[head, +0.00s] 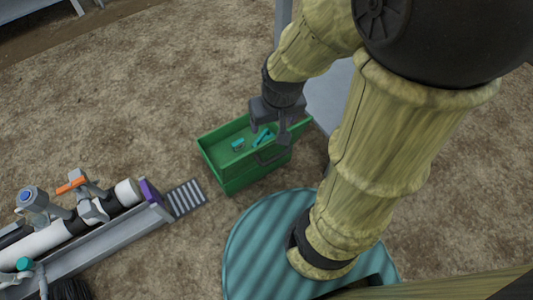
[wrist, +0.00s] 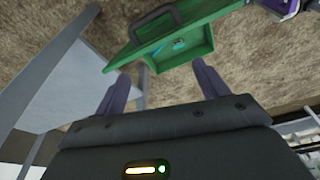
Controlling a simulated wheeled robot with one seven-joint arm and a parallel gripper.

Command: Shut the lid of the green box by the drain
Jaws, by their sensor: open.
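The green box (head: 228,182) stands on the ground beside the drain grate (head: 186,198), its top open. Small teal items (head: 238,145) lie inside. A dark handle (head: 270,157) shows on its near right side; which green panel is the lid, I cannot tell. My gripper (head: 269,130) is over the box's right part, its fingers apart and nothing between them. In the wrist view the green box (wrist: 200,45) and its dark handle (wrist: 155,22) are beyond the open fingers. Whether a finger touches the box is unclear.
A ribbed teal round cover (head: 255,245) is close in front of the box. A grey channel with a white pipe and valves (head: 85,215) runs at the left. A grey panel (head: 328,95) stands behind the box at the right. Bare ground lies open behind and left.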

